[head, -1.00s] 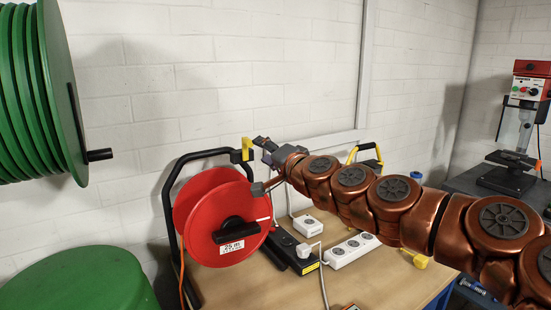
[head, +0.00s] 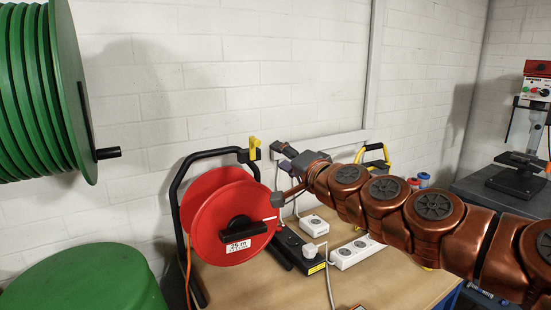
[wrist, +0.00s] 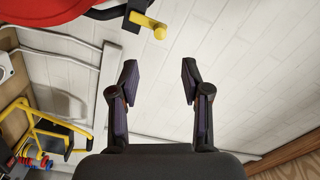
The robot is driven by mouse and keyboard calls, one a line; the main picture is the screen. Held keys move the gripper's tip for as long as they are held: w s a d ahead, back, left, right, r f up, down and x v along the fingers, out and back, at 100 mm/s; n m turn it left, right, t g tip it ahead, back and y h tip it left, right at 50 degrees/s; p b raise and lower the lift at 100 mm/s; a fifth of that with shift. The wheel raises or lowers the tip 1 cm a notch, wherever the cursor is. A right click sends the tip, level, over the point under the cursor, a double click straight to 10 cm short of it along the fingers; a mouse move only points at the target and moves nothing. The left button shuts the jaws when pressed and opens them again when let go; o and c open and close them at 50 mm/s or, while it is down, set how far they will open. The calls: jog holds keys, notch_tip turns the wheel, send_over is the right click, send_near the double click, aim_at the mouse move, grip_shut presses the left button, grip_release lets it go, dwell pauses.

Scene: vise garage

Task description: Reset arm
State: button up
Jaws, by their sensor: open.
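My gripper (head: 284,150) is at the end of my copper-coloured arm, raised in front of the white wall, just right of the red cable reel's frame. In the wrist view my gripper (wrist: 160,82) shows two dark fingers spread apart with nothing between them. The red cable reel (head: 207,222) stands upright on the wooden workbench (head: 250,288). A yellow catch (head: 255,147) sits at the top of its black frame, left of my gripper. In the wrist view this yellow catch (wrist: 147,25) is beyond the fingers and apart from them.
White power strips (head: 355,251) and a black block (head: 302,256) lie on the bench below my arm. A large green hose reel (head: 40,95) and a green drum (head: 85,280) are at left. A drill press (head: 520,175) stands at right. The upper wall area is clear.

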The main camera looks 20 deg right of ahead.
jog(key=s+a+f+n+g+y+p, duration=0.1)
jog(key=s+a+f+n+g+y, duration=0.15)
jog(key=a, duration=0.35)
jog(key=s+a+f+n+g+y+p, duration=0.1)
jog(key=s+a+f+n+g, duration=0.1)
jog(key=s+a+n, duration=0.3)
jog(key=s+a+f+n+g+p, duration=0.1)
jog(key=s+a+f+n+g, duration=0.1)
jog(key=s+a+f+g, duration=0.6)
jog(key=s+d+f+g+h, duration=0.2)
jog(key=s+d+f, duration=0.1)
jog(key=s, duration=0.5)
jog(key=s+d+f+n+g+h+p, duration=0.1)
jog(key=s+d+f+g+h, duration=0.1)
jog(key=s+d+f, duration=0.2)
jog(key=s+d+f+g+h+p, duration=0.1)
jog(key=s+d+f+g+h, duration=0.2)
jog(key=s, duration=0.8)
jog(key=shift+s+d+f, duration=0.3)
jog(key=shift+d+f, duration=0.1)
jog(key=shift+d, duration=0.5)
